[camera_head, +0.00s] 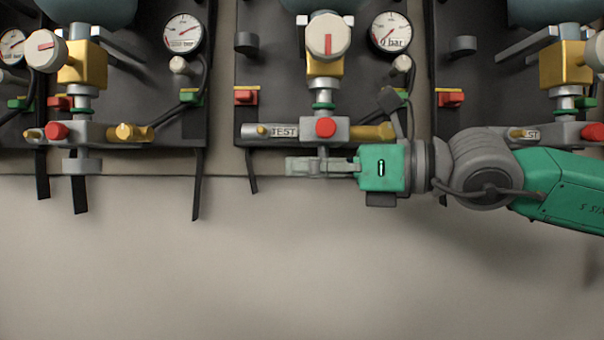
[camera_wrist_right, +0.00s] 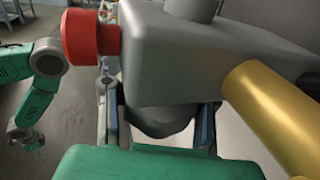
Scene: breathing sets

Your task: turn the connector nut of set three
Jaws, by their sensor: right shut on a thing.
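The middle breathing set has a grey block marked TEST (camera_head: 284,131) with a red knob (camera_head: 325,127) at its front. In the head view my right gripper (camera_head: 303,167) reaches in from the right, just below this block. Its fingers are shut around the connector nut under the block, and they largely hide it there. In the right wrist view the dark grey nut (camera_wrist_right: 158,121) sits between the two fingers, directly below the grey block (camera_wrist_right: 190,65). The red knob (camera_wrist_right: 90,35) is at the upper left there. My left gripper is not seen in the head view.
A similar set stands on the left, with its grey nut (camera_head: 82,166) bare, and another on the right, partly behind my right arm. A brass fitting (camera_head: 372,132) and a hanging hose (camera_head: 392,104) are close above my right gripper. The pale area below the sets is clear.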

